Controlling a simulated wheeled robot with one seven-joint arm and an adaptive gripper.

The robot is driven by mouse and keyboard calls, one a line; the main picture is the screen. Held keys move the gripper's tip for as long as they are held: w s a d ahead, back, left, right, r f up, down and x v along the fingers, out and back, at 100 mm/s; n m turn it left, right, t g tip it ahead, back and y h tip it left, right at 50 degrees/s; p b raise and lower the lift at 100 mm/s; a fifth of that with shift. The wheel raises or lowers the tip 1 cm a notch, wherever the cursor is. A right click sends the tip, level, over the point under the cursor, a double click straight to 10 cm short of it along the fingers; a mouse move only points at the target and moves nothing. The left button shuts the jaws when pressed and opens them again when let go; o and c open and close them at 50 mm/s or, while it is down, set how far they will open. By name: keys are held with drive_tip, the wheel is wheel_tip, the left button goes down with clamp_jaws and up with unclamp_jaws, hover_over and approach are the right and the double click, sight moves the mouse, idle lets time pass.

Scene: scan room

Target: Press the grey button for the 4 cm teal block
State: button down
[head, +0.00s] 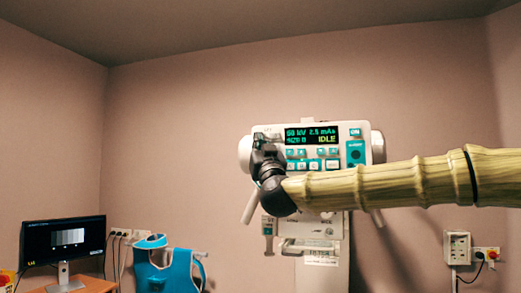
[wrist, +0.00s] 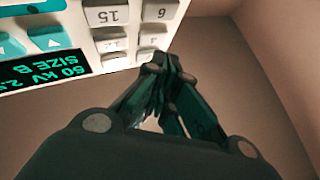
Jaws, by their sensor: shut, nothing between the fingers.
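The white control panel (head: 352,130) is on the unit at the back wall, with a dark display (head: 311,135) reading "60 kV 2.5 mAs" and "IDLE". Grey buttons there include one marked 15 (wrist: 105,16), one marked 6 (wrist: 160,10), one that seems to read 12 (wrist: 113,45), and one with an unclear number (wrist: 152,40). My gripper (head: 262,138) is shut and empty at the panel's upper left. Its fingertips (wrist: 165,64) are close to the unclear button; contact cannot be told. I see no teal block.
Teal buttons (head: 302,153) sit below the display. My arm crosses from the right, below the panel. A monitor (head: 64,240) on a desk and a blue apron (head: 168,270) stand at lower left. A wall socket box (head: 458,247) is at lower right.

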drive_tip(key=s, duration=0.1)
drive_tip(key=s+a+b, duration=0.1)
drive_tip(key=s, duration=0.2)
drive_tip(key=shift+s+a+b, duration=0.3)
drive_tip(key=shift+s+b, duration=0.1)
idle(0.7)
